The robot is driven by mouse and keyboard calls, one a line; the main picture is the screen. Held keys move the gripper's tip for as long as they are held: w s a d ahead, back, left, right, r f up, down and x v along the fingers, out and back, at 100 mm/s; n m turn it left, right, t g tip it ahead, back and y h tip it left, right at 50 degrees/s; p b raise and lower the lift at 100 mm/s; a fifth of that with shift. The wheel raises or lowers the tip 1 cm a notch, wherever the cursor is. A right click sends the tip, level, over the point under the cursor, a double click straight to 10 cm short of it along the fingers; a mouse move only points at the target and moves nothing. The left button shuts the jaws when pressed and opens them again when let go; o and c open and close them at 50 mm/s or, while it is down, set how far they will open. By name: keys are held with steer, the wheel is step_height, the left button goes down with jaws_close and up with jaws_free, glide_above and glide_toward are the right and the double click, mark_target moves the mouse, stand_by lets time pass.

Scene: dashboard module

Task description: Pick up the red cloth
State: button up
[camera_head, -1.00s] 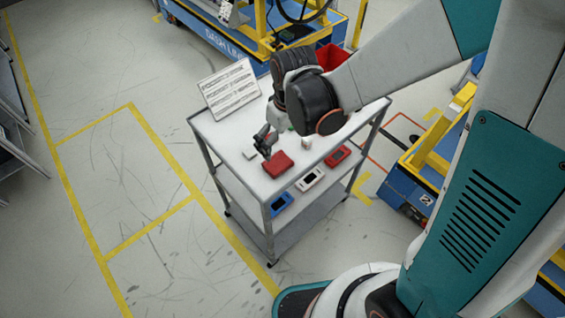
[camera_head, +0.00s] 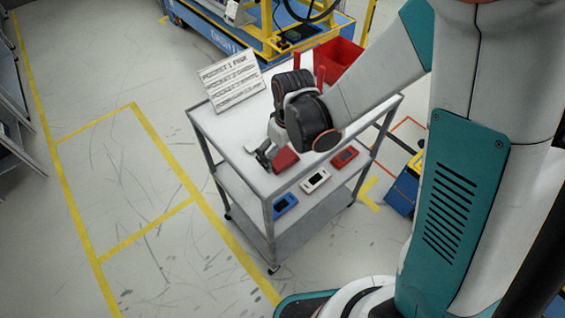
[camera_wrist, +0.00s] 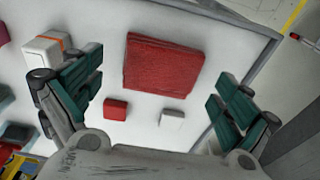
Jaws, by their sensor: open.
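The red cloth (camera_head: 285,159) lies on the white top of the cart, partly hidden by my wrist in the head view. In the wrist view the cloth (camera_wrist: 162,66) is a flat, folded, roughly rectangular piece. My gripper (camera_wrist: 155,98) is open and empty, with one finger on each side of the picture and the cloth beyond and between them. In the head view my gripper (camera_head: 264,154) is close beside the cloth's left edge; its height above the top is hard to tell.
A printed sign (camera_head: 232,82) stands at the cart's back left. A red bin (camera_head: 340,60) is behind my arm. A small red block (camera_wrist: 115,109), a small white block (camera_wrist: 172,118) and a white box with an orange band (camera_wrist: 45,48) lie near the cloth.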

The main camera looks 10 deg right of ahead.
mark_target(283, 157)
steer(key=shift+f, duration=0.45)
steer(key=shift+r, duration=0.1)
steer(key=c, duration=1)
steer(key=shift+c, duration=0.2)
step_height(283, 157, up, 20)
steer(key=p, duration=1.4)
